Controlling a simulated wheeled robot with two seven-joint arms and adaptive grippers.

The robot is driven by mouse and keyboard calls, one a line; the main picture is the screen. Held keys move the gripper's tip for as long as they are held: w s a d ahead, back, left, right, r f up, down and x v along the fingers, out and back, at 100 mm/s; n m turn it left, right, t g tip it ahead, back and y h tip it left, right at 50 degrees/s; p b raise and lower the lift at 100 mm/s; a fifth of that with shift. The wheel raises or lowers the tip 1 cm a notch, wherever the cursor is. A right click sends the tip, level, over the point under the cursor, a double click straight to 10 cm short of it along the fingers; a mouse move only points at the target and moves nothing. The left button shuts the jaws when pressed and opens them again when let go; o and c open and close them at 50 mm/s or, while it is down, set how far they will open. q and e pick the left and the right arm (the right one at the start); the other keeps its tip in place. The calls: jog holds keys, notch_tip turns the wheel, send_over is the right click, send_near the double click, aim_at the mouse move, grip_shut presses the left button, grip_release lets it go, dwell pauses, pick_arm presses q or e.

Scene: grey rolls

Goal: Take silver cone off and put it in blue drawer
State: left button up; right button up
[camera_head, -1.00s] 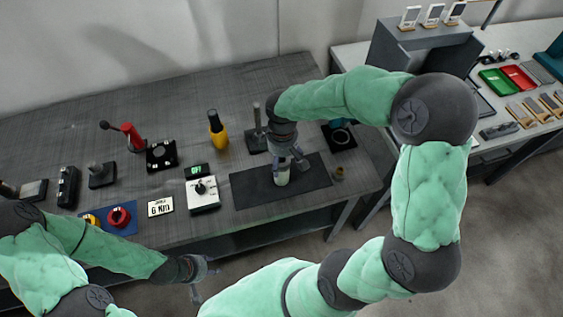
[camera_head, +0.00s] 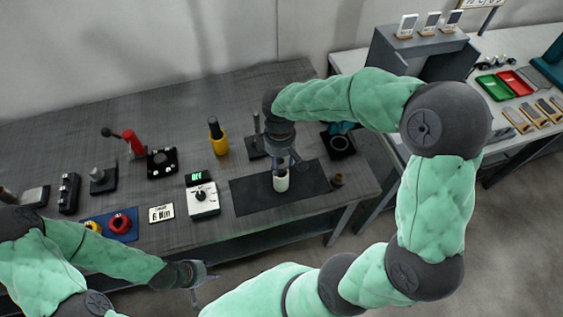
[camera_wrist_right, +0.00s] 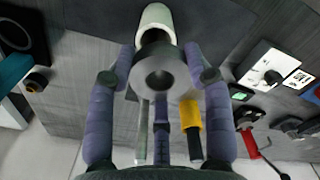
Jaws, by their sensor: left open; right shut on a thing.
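My right gripper (camera_head: 284,166) is shut on the silver cone (camera_wrist_right: 160,72), a grey metallic piece with a round hole facing the wrist camera. In the right wrist view both purple-grey fingers (camera_wrist_right: 160,78) flank it. A pale cylinder (camera_wrist_right: 156,18) shows just beyond the cone; it also stands upright on the dark mat in the head view (camera_head: 281,183), just below the gripper. I cannot tell whether cone and cylinder touch. My left gripper (camera_head: 203,283) is open and empty off the table's front edge. A teal-blue piece (camera_wrist_right: 12,72), perhaps the blue drawer, is only partly seen.
The dark mat (camera_head: 252,194) lies under the cylinder. A black square with a ring (camera_head: 341,143) and a small brown part (camera_head: 337,180) are to its right.

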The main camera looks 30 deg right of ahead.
jog(key=s+a+r+p, duration=0.3)
jog(key=s+a+r, duration=0.2)
jog(key=a+r, duration=0.4)
jog(key=a, duration=0.3)
jog(key=shift+s, duration=0.4)
notch_tip(320, 180, down, 10)
jog(key=b, duration=0.6)
jog(key=shift+r, duration=0.2)
dwell(0.5)
